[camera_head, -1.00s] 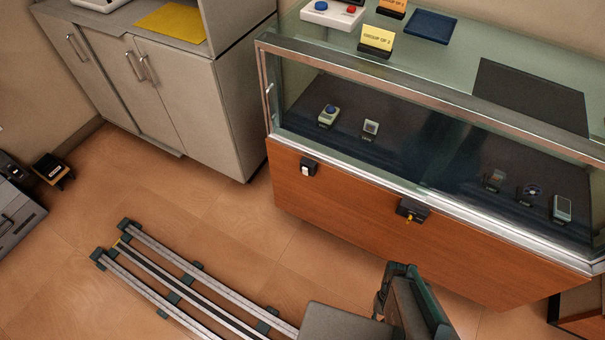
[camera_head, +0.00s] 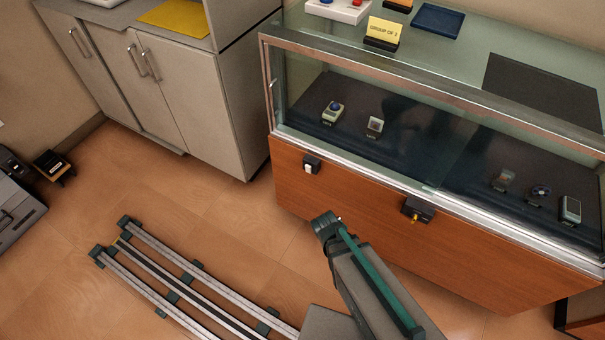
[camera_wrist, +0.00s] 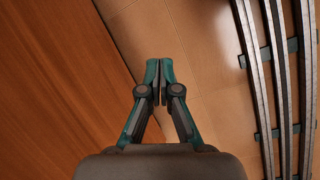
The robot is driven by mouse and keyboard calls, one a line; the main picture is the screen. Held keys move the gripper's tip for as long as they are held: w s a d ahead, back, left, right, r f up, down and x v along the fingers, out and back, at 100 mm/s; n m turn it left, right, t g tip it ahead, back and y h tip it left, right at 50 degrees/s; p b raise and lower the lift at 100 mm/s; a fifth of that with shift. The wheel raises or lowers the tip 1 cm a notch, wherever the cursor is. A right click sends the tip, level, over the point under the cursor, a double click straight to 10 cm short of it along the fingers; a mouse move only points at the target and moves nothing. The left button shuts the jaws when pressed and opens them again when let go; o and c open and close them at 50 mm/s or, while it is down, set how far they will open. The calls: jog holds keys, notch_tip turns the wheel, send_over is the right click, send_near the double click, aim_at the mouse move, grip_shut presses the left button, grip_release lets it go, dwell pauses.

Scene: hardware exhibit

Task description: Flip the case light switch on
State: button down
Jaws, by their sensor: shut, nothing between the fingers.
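The case light switch (camera_head: 312,165) is a small dark box with a white rocker, near the upper left of the wooden front of the glass display case (camera_head: 345,205). Whether the rocker is on or off is too small to tell. My gripper (camera_wrist: 159,68) is shut and empty in the wrist view, with the case's wooden panel (camera_wrist: 55,85) to its left and floor beyond its tips. The switch is not in the wrist view. In the head view my arm is below and right of the switch, apart from it; the fingertips cannot be made out there.
A dark lock with a brass key (camera_head: 418,210) sticks out of the case front, right of the switch. Grey cabinets (camera_head: 205,110) stand to the left. Floor rails (camera_head: 190,285) run in front. The floor (camera_head: 235,215) left of my arm is clear.

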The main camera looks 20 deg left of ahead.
jog(key=w+a+r+n+t+y+b, duration=0.1)
jog(key=w+a+r+n+t, duration=0.4)
jog(key=a+r+n, duration=0.3)
jog(key=w+a+r+n+t, duration=0.5)
jog(key=a+r+n, duration=0.4)
jog(key=a+n, duration=0.5)
jog(key=shift+a+r+n+t+y+b, duration=0.3)
jog(key=shift+a+n+y+b, duration=0.1)
jog(key=shift+a, duration=0.15)
jog(key=shift+f, duration=0.1)
jog(key=p, duration=0.1)
send_near(308, 170)
jog(key=w+f, duration=0.3)
jog(key=f, duration=0.1)
jog(key=shift+w+d+r+p, duration=0.1)
jog(key=shift+w+d+p, duration=0.1)
jog(key=shift+w, duration=0.25)
jog(key=shift+w+d+r+p, duration=0.1)
jog(key=shift+w+d+p, duration=0.05)
jog(key=shift+w, duration=0.3)
